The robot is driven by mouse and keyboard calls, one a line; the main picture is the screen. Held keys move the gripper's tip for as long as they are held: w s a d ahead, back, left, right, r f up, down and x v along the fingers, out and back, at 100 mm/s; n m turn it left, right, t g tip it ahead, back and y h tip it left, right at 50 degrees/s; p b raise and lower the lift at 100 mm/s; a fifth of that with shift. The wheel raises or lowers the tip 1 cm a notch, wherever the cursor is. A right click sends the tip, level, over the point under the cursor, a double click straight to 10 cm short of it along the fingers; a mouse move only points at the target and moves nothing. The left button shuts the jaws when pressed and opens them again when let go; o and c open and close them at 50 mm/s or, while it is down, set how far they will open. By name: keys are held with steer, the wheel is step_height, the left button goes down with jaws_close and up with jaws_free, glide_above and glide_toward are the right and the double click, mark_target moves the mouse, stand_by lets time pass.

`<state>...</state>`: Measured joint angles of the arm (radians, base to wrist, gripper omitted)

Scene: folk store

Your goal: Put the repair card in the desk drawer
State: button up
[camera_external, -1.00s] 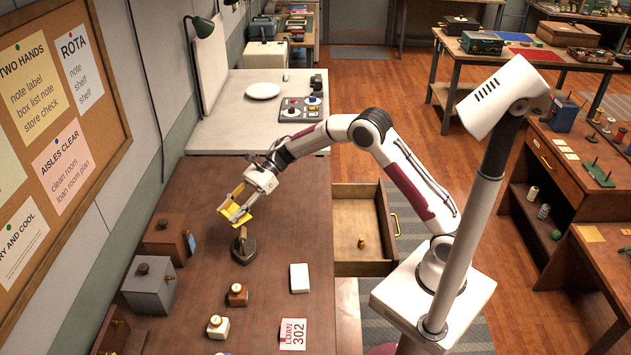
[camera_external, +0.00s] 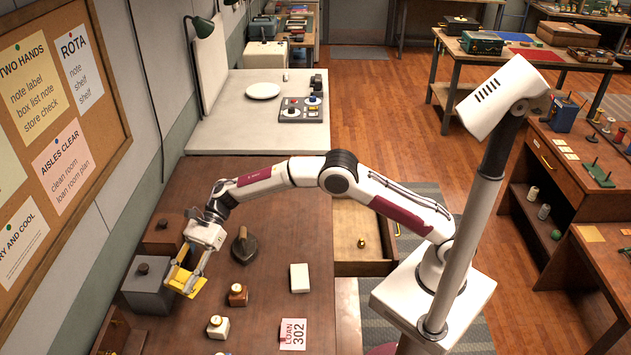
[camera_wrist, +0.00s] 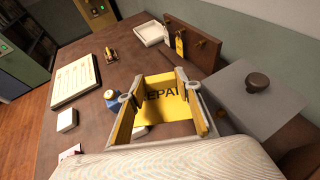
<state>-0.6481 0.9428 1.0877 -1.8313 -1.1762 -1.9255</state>
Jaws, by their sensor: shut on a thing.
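The repair card (camera_external: 184,281) is yellow, and part of the word "REPAIR" shows on it in the wrist view (camera_wrist: 162,104). My gripper (camera_external: 186,275) is shut on it and holds it over the left part of the desk, close to a grey box. In the wrist view the card sits between the two fingers. The desk drawer (camera_external: 366,269) stands open at the desk's right side, well to the right of my gripper. A small brass item lies in it. My forearm crosses above its far part and hides some of it.
The grey box (camera_external: 149,291) with a dark knob and a brown box (camera_external: 165,236) stand along the wall. A dark iron (camera_external: 244,246), small bottles (camera_external: 237,295), a white pad (camera_external: 299,278) and a "LOAN 302" card (camera_external: 293,334) lie on the desk (camera_external: 270,220).

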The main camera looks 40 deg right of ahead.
glide_above(195, 318)
steer(key=shift+f, duration=2.5)
steer(key=shift+f, duration=3.1)
steer(key=shift+f, duration=1.9)
steer(key=shift+f, duration=0.15)
steer(key=o, duration=0.9)
steer(key=shift+w+d+r, duration=0.1)
steer(key=shift+r, duration=0.1)
steer(key=shift+v, duration=3.7)
